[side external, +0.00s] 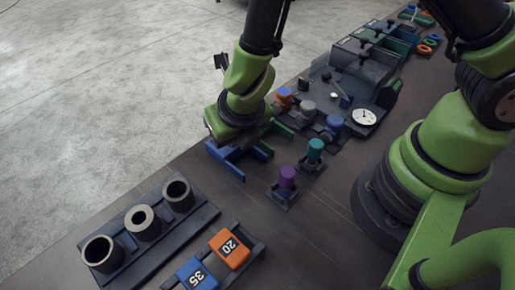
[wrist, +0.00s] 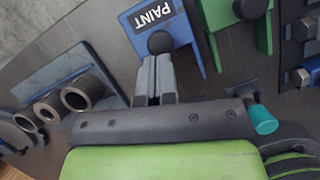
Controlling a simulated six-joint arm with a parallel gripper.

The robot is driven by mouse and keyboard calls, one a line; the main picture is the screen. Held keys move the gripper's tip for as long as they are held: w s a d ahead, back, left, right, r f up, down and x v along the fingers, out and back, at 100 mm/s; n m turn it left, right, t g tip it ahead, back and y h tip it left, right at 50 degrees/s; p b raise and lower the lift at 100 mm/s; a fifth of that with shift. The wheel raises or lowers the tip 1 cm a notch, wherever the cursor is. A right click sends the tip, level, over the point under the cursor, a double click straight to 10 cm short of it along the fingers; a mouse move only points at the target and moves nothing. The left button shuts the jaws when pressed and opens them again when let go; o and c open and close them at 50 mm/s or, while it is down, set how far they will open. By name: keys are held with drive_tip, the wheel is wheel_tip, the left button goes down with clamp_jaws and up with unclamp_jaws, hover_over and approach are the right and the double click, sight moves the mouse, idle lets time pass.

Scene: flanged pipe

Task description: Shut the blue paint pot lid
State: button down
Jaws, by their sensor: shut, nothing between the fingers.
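The blue paint pot (wrist: 150,24) shows at the top middle of the wrist view. It has a white-on-black PAINT label and a round black knob (wrist: 160,42). My gripper (wrist: 155,60) is shut and empty, its fingertips just below the knob in the picture; I cannot tell whether they touch it. In the side view the blue pot (side external: 250,160) sits under my wrist, which hides much of it and the fingertips. How far its lid is open cannot be told.
A similar green holder (wrist: 213,15) with a black knob stands close to the right of the blue pot. A rack with several dark rings (side external: 143,222) lies to the left. Purple (side external: 287,178) and teal (side external: 315,149) cylinders stand nearby.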

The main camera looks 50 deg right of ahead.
drive_tip(key=shift+r, duration=0.1)
drive_tip(key=d+v, duration=0.1)
drive_tip(key=v, duration=0.8)
drive_tip(key=s+d+r+m, duration=0.3)
drive_tip(key=d+r+m, duration=0.65)
drive_tip(key=m, duration=0.85)
drive_tip(key=s+r+m+t+y, duration=0.3)
drive_tip(key=s+r+m, duration=0.4)
drive_tip(key=m, duration=1.2)
drive_tip(key=shift+s+d, duration=0.35)
drive_tip(key=shift+s, duration=0.55)
drive_tip(key=shift+r, duration=0.1)
